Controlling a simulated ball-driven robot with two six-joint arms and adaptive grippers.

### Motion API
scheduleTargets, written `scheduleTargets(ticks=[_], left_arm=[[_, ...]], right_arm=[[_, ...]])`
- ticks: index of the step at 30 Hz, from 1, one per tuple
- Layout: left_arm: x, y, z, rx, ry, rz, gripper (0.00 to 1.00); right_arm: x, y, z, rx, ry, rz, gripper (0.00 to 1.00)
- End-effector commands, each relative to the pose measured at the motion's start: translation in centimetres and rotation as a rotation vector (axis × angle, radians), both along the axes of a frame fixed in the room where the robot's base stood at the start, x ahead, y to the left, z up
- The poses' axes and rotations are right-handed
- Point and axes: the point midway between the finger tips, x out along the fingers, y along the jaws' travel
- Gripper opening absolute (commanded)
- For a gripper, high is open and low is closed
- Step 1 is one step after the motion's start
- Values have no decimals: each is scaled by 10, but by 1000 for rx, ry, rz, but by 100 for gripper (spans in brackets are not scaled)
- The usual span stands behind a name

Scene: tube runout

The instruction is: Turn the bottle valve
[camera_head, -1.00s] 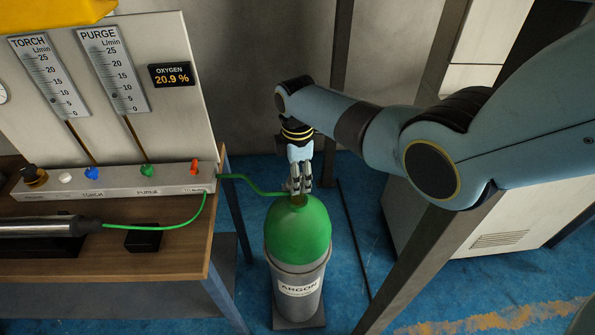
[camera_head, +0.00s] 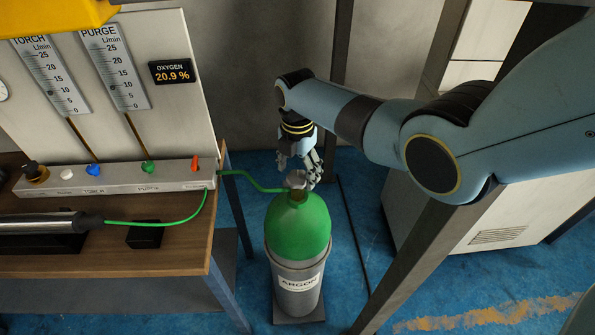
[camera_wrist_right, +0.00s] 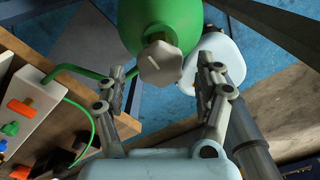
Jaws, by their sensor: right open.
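The green and grey argon bottle (camera_head: 298,232) stands upright on the floor right of the bench. Its grey valve knob (camera_head: 296,180) sits on top, and shows as a pale faceted knob in the right wrist view (camera_wrist_right: 160,62). My right gripper (camera_head: 299,170) hangs just above the bottle top, with its fingers spread. In the right wrist view the open fingers (camera_wrist_right: 160,78) lie on either side of the knob, with visible gaps. The knob's far side is hidden. My left gripper is not in view.
A green hose (camera_head: 245,181) runs from the bottle top to the grey manifold (camera_head: 120,180) with coloured knobs on the wooden bench (camera_head: 180,245). An oxygen display (camera_head: 172,72) reads 20.9 %. A metal post (camera_head: 415,265) stands right of the bottle.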

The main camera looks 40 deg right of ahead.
Motion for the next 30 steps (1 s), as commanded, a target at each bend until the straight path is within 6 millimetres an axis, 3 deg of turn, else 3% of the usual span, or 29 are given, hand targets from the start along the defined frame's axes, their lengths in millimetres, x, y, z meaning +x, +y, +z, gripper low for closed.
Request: scheduleTargets(ticks=[12, 26, 30], left_arm=[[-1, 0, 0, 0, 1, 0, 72], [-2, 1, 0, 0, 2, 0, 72], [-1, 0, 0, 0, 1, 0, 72]], right_arm=[[0, 0, 45, -1, -1, -1, 70], [0, 0, 53, -1, 0, -1, 70], [1, -1, 69, -1, -5, 0, 70]])
